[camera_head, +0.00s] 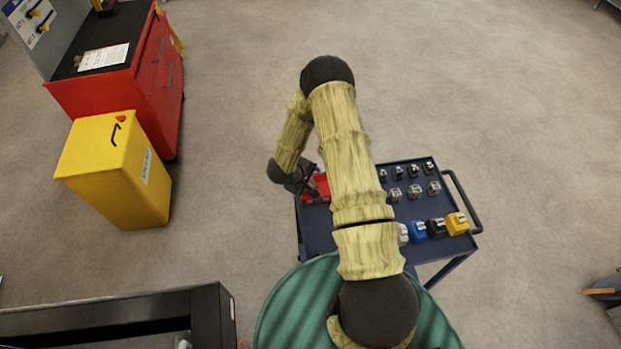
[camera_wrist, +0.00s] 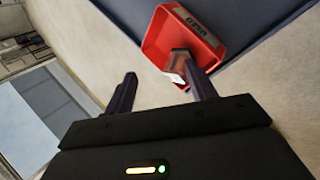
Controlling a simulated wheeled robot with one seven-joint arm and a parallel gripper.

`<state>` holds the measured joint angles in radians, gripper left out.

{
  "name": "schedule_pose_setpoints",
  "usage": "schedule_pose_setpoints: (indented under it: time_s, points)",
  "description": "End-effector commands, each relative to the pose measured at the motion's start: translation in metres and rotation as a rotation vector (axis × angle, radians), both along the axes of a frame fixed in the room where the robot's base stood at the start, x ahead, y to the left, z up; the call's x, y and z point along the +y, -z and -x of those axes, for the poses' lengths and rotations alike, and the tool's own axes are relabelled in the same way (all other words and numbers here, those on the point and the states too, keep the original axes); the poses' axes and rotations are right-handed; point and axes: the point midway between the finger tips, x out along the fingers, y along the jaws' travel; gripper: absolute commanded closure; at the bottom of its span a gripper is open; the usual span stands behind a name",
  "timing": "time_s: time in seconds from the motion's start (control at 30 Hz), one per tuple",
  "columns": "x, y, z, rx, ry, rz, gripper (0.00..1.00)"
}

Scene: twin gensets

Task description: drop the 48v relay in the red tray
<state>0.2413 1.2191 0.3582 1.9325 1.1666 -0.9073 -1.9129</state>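The red tray (camera_head: 321,183) sits at the left end of the dark blue cart, partly hidden by my arm. In the wrist view the red tray (camera_wrist: 153,40) has a label on its rim. My gripper (camera_wrist: 156,66) is over the tray's near edge with its fingers wide apart. A small pale, shiny piece (camera_wrist: 176,77) shows beside the right finger, low in the tray; I cannot tell what it is. Small relays stand on the cart, black-topped ones (camera_head: 398,172) behind and clear ones (camera_head: 415,191) in front. Their voltage markings are too small to read.
The cart (camera_head: 317,230) also holds a row of coloured blocks: white, blue (camera_head: 418,231), black and yellow (camera_head: 457,224). A yellow bin (camera_head: 110,170) and a red cabinet (camera_head: 110,95) stand to the left. Open floor lies between them and the cart.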

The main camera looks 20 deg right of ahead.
Motion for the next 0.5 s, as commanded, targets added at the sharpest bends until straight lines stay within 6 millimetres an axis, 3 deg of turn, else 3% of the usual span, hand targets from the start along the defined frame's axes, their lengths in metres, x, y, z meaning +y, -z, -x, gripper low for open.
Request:
schedule_pose_setpoints:
  time_s: [0.27, 0.5]
  points:
    - [0.002, -0.004, 0.001, -0.001, 0.001, 0.000, 0.44]
    - [0.017, -0.027, 0.008, -0.003, -0.003, 0.001, 0.44]
